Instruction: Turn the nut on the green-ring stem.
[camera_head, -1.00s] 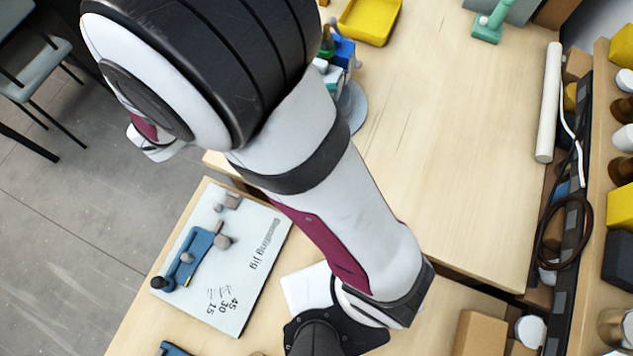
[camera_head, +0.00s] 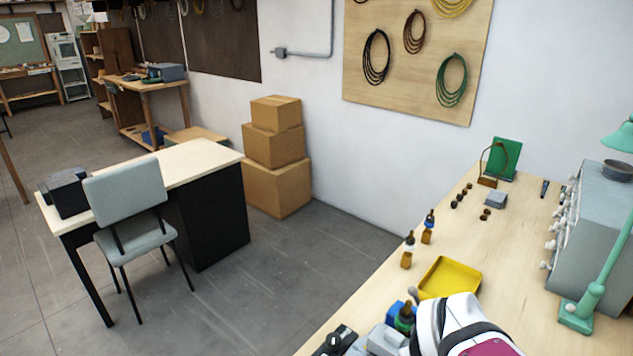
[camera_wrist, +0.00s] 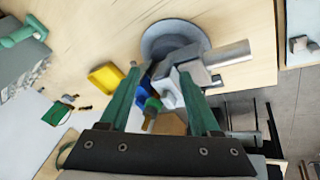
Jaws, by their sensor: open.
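A stem with a green ring (camera_head: 405,318) and a dark top stands beside a blue part at the bottom of the head view. Its lower part is hidden by grey parts and my arm. In the wrist view, the green ring (camera_wrist: 152,104) shows between my fingers, near the blue part (camera_wrist: 146,86) and a pale block (camera_wrist: 166,92). I cannot make out the nut clearly. My gripper (camera_wrist: 158,72) is open, its two green fingers on either side of this group; I see no grip on anything. The gripper does not show in the head view.
A yellow tray (camera_head: 450,278) lies beside the green-ring stem. Two other stems, one with a pale ring (camera_head: 408,250) and one with a blue ring (camera_head: 428,227), stand behind it. A grey cabinet (camera_head: 592,230) and a green lamp (camera_head: 590,300) stand at right.

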